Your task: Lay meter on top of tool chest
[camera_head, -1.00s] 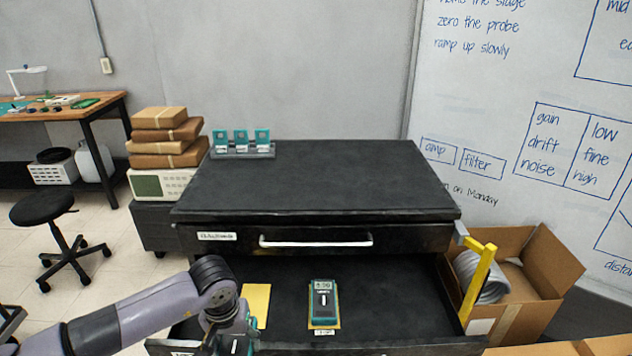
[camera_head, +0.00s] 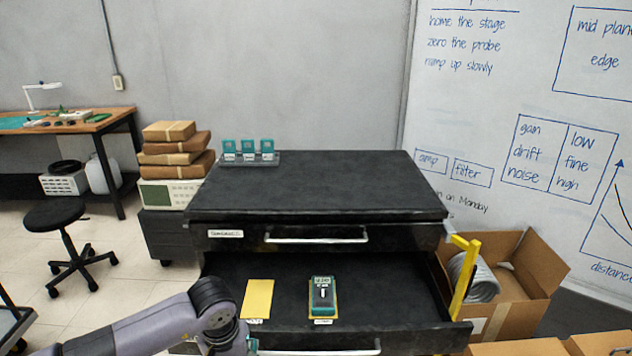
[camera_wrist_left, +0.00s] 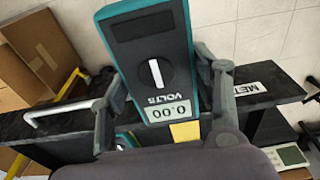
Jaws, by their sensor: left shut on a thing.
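My left gripper (camera_wrist_left: 157,80) is shut on a teal and dark grey meter (camera_wrist_left: 148,45), with a finger on each side; its display reads 0.00 above the word VOLTS. In the head view only a sliver of teal (camera_head: 252,344) shows by my left gripper at the bottom edge, in front of the open drawer. The black tool chest (camera_head: 320,185) has a flat top, mostly bare. A second, similar meter (camera_head: 322,294) lies on a yellow card in the open drawer (camera_head: 390,300). My right gripper is not in view.
A rack with several teal cases (camera_head: 249,158) stands at the chest top's back left corner. An empty yellow card (camera_head: 257,298) lies in the drawer. A yellow bracket (camera_head: 466,270) sticks out at the chest's right, before a cardboard box (camera_head: 530,280). Wrapped parcels (camera_head: 175,150) stand left.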

